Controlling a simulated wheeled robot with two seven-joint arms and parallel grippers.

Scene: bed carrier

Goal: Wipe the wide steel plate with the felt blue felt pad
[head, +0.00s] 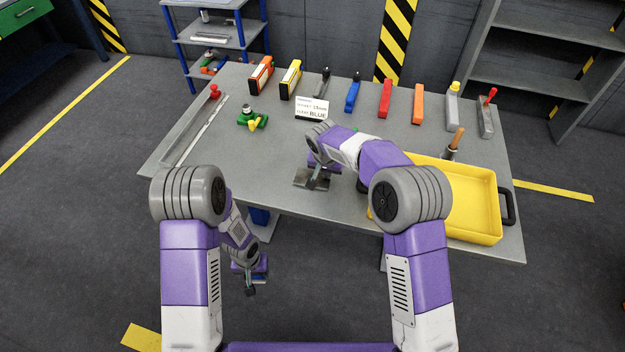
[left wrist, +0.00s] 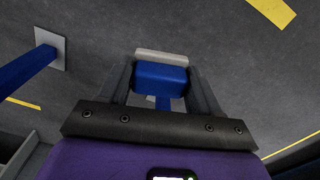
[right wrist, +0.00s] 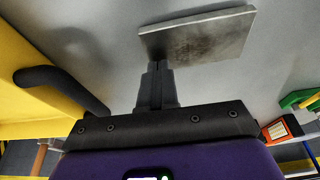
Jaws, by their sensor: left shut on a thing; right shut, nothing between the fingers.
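The steel plate (head: 302,178) lies on the grey table near its front edge. In the right wrist view the plate (right wrist: 205,32) shows a dark smudge on its face. My right gripper (head: 315,184) is shut and empty, its fingertips (right wrist: 157,70) overlapping the plate's near edge in the picture; I cannot tell whether they touch it. My left gripper (head: 251,288) is low in front of the table, off its front edge. It is shut on the blue felt pad (left wrist: 160,77), a blue block with a pale grey face at its far end.
A yellow tray (head: 470,236) with a black handle stands on the table's right. Behind are a row of coloured tools, a red tool (head: 385,98) among them, and a printed card (head: 311,108) reading BLUE. A metal channel (head: 190,132) lies left. The table's left front is clear.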

